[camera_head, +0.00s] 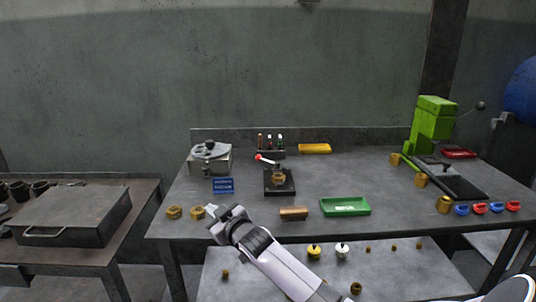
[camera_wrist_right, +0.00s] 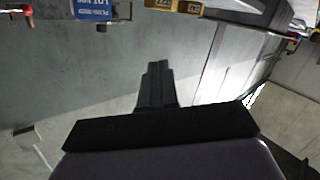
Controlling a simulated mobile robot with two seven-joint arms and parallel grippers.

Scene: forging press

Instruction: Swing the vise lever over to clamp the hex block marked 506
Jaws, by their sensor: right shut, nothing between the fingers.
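The small dark vise (camera_head: 284,190) stands mid-table with a brass hex block (camera_head: 279,178) in it. The number on this block is too small to read. The vise lever (camera_head: 266,160) has a red ball end and points up and left behind the block. My right gripper (camera_head: 212,211) is shut and empty near the table's front edge, left of and in front of the vise, apart from the lever. Its closed fingers also show in the right wrist view (camera_wrist_right: 156,85). My left gripper is not in view.
Two loose hex blocks (camera_head: 174,212) lie at the front left, near my right gripper. A blue sign (camera_head: 223,185) stands left of the vise. A wooden-backed brush (camera_head: 293,212) and green tray (camera_head: 345,206) lie in front. A green press (camera_head: 431,128) stands at right.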

